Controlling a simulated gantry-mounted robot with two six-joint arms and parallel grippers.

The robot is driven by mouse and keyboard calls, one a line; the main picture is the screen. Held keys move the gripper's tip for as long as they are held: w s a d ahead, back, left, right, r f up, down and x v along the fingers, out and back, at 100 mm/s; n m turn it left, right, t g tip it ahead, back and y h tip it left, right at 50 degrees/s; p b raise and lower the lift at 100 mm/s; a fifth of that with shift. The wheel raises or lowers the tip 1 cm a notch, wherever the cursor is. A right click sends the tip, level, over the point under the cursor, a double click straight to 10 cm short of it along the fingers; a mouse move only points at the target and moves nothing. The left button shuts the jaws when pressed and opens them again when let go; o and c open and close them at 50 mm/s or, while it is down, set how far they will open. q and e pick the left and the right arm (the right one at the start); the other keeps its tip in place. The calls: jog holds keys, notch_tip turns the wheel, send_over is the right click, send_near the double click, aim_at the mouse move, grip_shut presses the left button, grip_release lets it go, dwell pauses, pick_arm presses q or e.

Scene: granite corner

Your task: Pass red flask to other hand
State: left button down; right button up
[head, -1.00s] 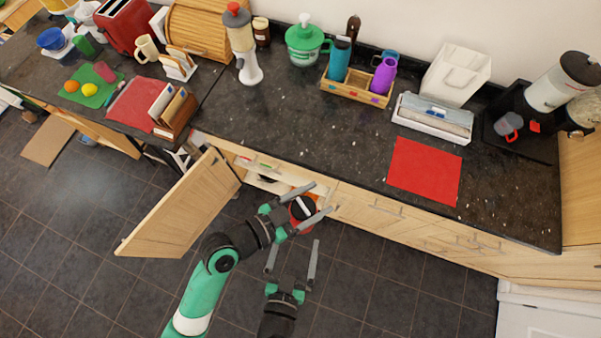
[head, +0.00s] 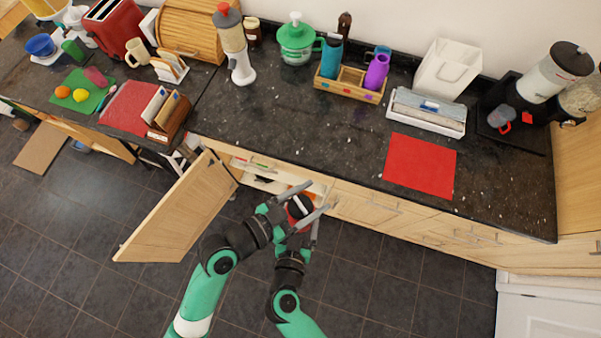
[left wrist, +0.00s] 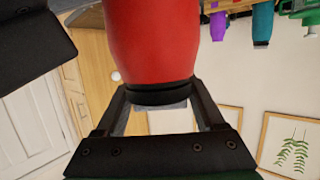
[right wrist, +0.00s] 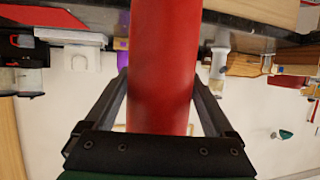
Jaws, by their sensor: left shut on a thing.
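The red flask (head: 291,224) with its black lid shows between my two grippers in the head view, in front of the counter. My left gripper (head: 320,198) is shut on the red flask, near its black end (left wrist: 160,95) in the left wrist view. My right gripper (head: 300,238) is just below it in the head view. In the right wrist view the red body (right wrist: 165,65) lies between the right fingers. Their tips are partly hidden, so I cannot tell whether they grip it.
An open cabinet door (head: 180,212) stands to the left of my grippers. The dark counter (head: 300,135) above carries a red mat (head: 420,165), a wooden caddy (head: 350,88) with bottles, and a white box tray (head: 427,113).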

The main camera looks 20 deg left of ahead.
jog(key=c, duration=0.7)
pick_arm(q)
grip_release()
pick_arm(e)
jog(key=shift+c, duration=0.9)
pick_arm(q)
jog(key=w+a+r+n+t+y, duration=0.1)
jog(key=w+a+r+t, duration=0.15)
jog(key=r, duration=0.65)
jog(key=w+a+r+t, duration=0.2)
jog(key=w+r+t, duration=0.15)
jog(key=r, duration=0.55)
jog(key=w+a+r+n+t+y, duration=0.15)
jog(key=w+r, duration=0.25)
jog(key=r, duration=0.5)
jog(key=s+a+r+n+t+y, duration=0.1)
jog(key=s+a+r+t, duration=0.1)
jog(key=r, duration=0.7)
jog(key=s+a+r+n+t+y, duration=0.2)
jog(key=s+a+r+t, duration=0.1)
jog(key=r, duration=0.6)
jog(key=s+a+r+n+t+y, duration=0.1)
jog(key=s+a+r+t+y, duration=0.1)
jog(key=r, duration=0.7)
jog(key=shift+s+a+n+t, duration=0.35)
jog(key=shift+s+a+t, duration=0.45)
jog(key=shift+a, duration=0.4)
jog(key=shift+f, duration=0.1)
